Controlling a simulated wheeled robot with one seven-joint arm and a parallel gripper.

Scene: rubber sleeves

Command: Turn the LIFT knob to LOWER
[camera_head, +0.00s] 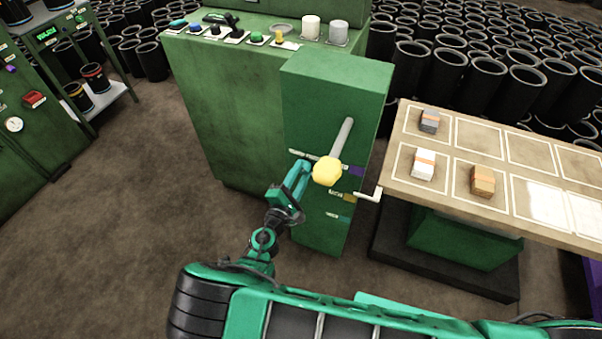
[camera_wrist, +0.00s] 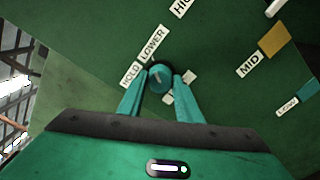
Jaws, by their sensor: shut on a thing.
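The LIFT knob (camera_wrist: 159,78) is a small round teal knob with a dark ring on the green panel (camera_wrist: 90,75). In the wrist view it sits between the two teal fingertips of my gripper (camera_wrist: 160,84), which is shut on it. The label LOWER (camera_wrist: 152,43) lies above the knob and HOLD (camera_wrist: 130,74) to its left. Two more white labels at its right and below are partly covered by a finger. A faint light mark shows on the knob; where it points is unclear. In the head view my gripper (camera_head: 300,170) reaches the green cabinet (camera_head: 335,95) and hides the knob.
A lever with a yellow ball (camera_head: 327,172) sticks out just right of my gripper. Labels HIGH (camera_wrist: 182,7) and MID (camera_wrist: 250,65) are on the panel. A table (camera_head: 440,140) with small blocks stands at right. Floor at left (camera_head: 150,190) is clear.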

